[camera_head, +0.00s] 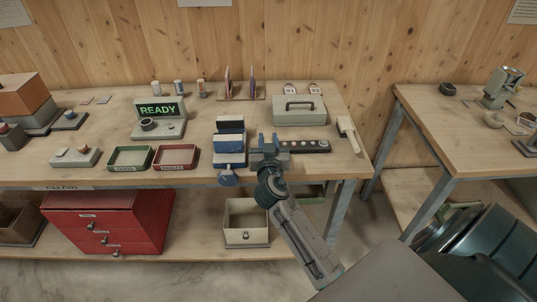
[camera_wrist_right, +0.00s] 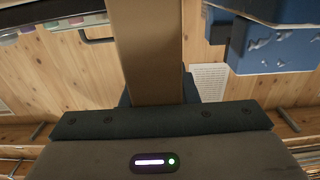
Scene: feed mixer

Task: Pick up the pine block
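The pine block (camera_wrist_right: 152,50) is a plain brown wooden piece in the middle of the right wrist view. It runs from the top edge of that view down between the two dark blue fingers. My right gripper (camera_head: 268,140) is over the front of the workbench, just right of the blue vice. The fingers lie against both sides of the block with no gap visible, so the gripper looks shut on it. In the head view I cannot make the block out from the gripper and bench. Whether it touches the bench is hidden. My left gripper is not in view.
The blue vice (camera_head: 230,142) stands close on the left. A dark tray with holes (camera_head: 310,146) lies close on the right, with a grey-green toolbox (camera_head: 299,111) behind. Green (camera_head: 130,157) and red (camera_head: 176,157) trays sit further left. A brush (camera_head: 347,131) lies near the right end.

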